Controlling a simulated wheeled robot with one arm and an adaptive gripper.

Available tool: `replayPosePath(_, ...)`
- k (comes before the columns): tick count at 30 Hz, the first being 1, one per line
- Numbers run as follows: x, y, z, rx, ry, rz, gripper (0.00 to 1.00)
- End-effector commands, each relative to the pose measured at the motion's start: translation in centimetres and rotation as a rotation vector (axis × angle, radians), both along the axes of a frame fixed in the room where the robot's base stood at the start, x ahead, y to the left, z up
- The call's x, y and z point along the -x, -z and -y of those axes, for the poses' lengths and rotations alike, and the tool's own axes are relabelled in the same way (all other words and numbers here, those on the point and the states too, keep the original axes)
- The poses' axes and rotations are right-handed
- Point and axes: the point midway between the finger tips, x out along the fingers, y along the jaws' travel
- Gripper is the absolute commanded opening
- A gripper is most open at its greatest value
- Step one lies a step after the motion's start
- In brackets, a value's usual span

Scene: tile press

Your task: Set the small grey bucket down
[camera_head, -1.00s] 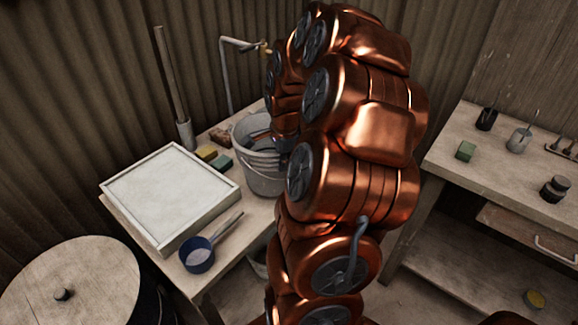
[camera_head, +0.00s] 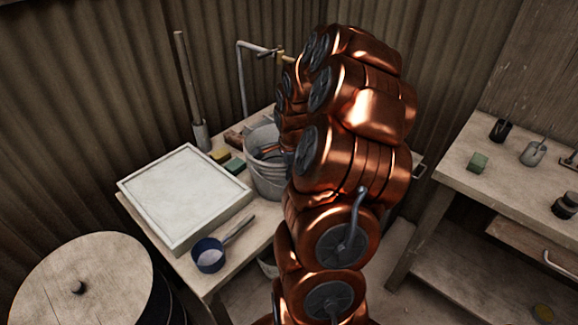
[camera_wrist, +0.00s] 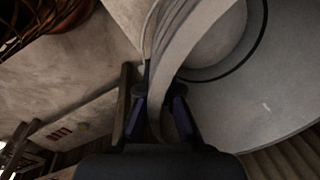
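In the wrist view, the two dark fingertips of my gripper (camera_wrist: 160,98) stand on either side of a curved grey rim. The rim belongs to the grey bucket (camera_wrist: 245,112), whose round inside fills the right of that view. My gripper appears shut on this rim. In the head view my copper arm hides the gripper and the held bucket. A larger-looking grey bucket (camera_head: 262,181) with things in it stands on the table (camera_head: 238,262), left of my arm. I cannot tell what lies directly under the held bucket.
A wooden-lidded drum (camera_head: 85,275) stands at front left. A right bench (camera_head: 500,185) holds dark pots and a green block (camera_head: 478,162).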

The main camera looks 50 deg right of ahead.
Motion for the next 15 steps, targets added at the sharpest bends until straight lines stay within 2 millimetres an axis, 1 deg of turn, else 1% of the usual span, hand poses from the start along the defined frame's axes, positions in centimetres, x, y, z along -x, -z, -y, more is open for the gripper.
replayPosePath(4,-0.09,-0.22,0.13,0.004,0.001,0.005,0.00)
replayPosePath(10,-0.08,0.13,0.11,0.004,0.000,0.004,0.00)
replayPosePath(12,-0.05,0.09,0.08,0.003,0.000,0.003,0.09)
replayPosePath(15,-0.03,0.11,0.06,0.002,0.000,0.002,0.19)
